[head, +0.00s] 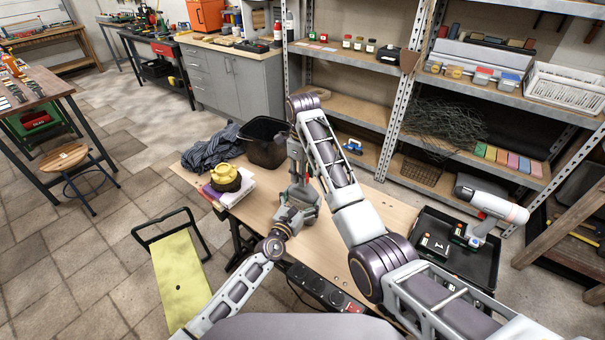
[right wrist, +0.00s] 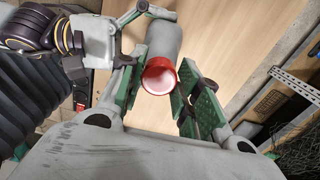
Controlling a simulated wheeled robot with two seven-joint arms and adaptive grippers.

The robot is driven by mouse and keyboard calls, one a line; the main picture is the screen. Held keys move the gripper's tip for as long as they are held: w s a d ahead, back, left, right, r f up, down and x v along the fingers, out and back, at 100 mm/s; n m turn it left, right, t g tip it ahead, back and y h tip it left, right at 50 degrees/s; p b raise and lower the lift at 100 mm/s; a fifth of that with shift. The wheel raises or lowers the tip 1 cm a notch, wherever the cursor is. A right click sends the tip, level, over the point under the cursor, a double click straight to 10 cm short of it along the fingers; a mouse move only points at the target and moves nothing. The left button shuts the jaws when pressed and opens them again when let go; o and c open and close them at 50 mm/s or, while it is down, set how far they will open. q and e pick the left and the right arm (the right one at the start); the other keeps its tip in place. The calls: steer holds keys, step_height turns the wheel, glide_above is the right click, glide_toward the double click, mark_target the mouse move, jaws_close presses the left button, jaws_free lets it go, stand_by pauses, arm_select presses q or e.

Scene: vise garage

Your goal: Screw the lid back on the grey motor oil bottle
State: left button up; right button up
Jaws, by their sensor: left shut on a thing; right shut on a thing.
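The grey bottle (right wrist: 164,42) runs away from the right wrist camera, over the wooden workbench; it shows partly in the head view (head: 309,206). The red lid (right wrist: 160,76), with a pale round middle, lines up with the bottle's near end. I cannot tell whether its threads are engaged. My right gripper (right wrist: 160,88) has its green-padded fingers on both sides of the lid, shut on it; in the head view it points down from above (head: 297,180). My left gripper (head: 291,212) is shut on the bottle from the left, low over the bench; its jaws are partly hidden.
A black bin (head: 264,146), dark cloth (head: 212,148) and a yellow-and-black object (head: 226,178) stand at the workbench's left. A black tray (head: 470,262) with a drill (head: 487,208) is at the right. Bare wood (head: 385,207) lies between. Metal shelves (head: 395,95) stand behind.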

steer(key=shift+m, duration=0.3)
steer(key=o, duration=0.7)
steer(key=shift+c, duration=0.2)
steer(key=shift+c, duration=0.5)
